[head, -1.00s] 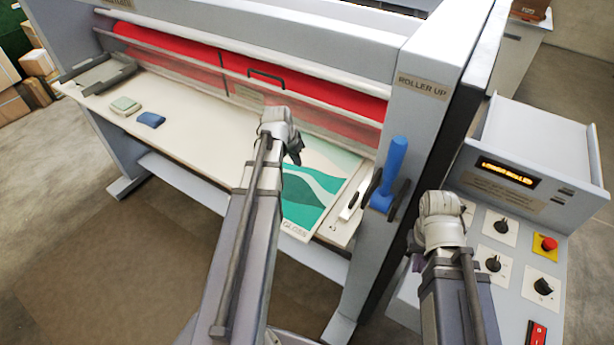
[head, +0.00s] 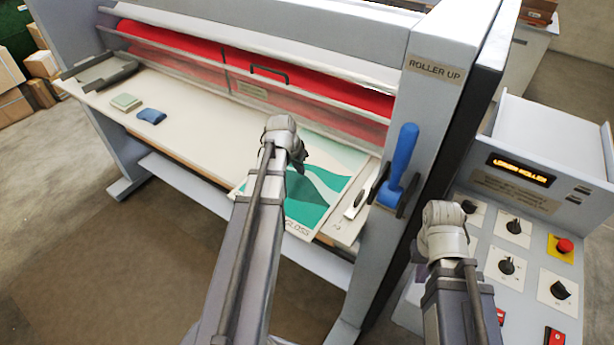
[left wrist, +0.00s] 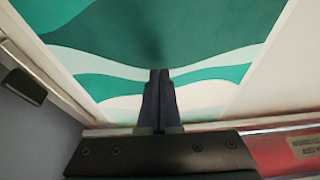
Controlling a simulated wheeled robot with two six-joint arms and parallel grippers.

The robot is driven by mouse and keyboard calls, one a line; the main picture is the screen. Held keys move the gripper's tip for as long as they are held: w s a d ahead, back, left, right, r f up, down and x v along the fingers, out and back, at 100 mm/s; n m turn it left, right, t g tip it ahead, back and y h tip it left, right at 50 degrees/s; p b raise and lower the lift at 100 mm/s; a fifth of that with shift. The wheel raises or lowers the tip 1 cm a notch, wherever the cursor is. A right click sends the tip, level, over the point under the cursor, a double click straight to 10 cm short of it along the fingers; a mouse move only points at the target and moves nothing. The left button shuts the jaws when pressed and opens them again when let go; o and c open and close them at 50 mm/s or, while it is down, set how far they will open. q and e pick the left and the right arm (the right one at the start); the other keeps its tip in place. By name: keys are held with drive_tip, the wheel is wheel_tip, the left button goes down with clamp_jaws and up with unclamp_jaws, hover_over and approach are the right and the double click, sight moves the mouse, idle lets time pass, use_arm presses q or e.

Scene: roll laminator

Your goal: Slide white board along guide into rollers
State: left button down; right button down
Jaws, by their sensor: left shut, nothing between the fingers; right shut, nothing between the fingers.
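The board (head: 308,213) lies on the feed table, printed with green and white waves, its near edge lettered "GLOSS". It fills much of the left wrist view (left wrist: 160,35), its white-wave end close to the roller bar. My left gripper (head: 298,160) is over the board, shut and empty; its fingertips (left wrist: 159,75) point down at the print. I cannot tell if they touch it. A pale strip (head: 362,192), perhaps the guide, lies along the right end. The red roller (head: 180,48) is behind a clear shield. My right gripper (head: 443,222) is by the control panel, its fingers mostly hidden.
A blue lever (head: 401,158) stands on the right post under a "ROLLER UP" label. The control panel (head: 520,250) has several knobs and a red button. A blue cloth (head: 151,117) and a pale green pad (head: 126,102) lie left on the feed table (head: 190,125).

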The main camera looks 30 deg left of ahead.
use_arm(q)
drive_tip(key=shift+f, duration=0.2)
use_arm(e)
drive_tip(key=shift+f, duration=0.2)
use_arm(q)
drive_tip(key=shift+f+b, duration=0.35)
drive_tip(key=shift+b, duration=0.2)
use_arm(e)
drive_tip(key=shift+f, duration=0.35)
use_arm(q)
drive_tip(key=shift+f, duration=0.15)
use_arm(e)
drive_tip(key=shift+f, duration=0.15)
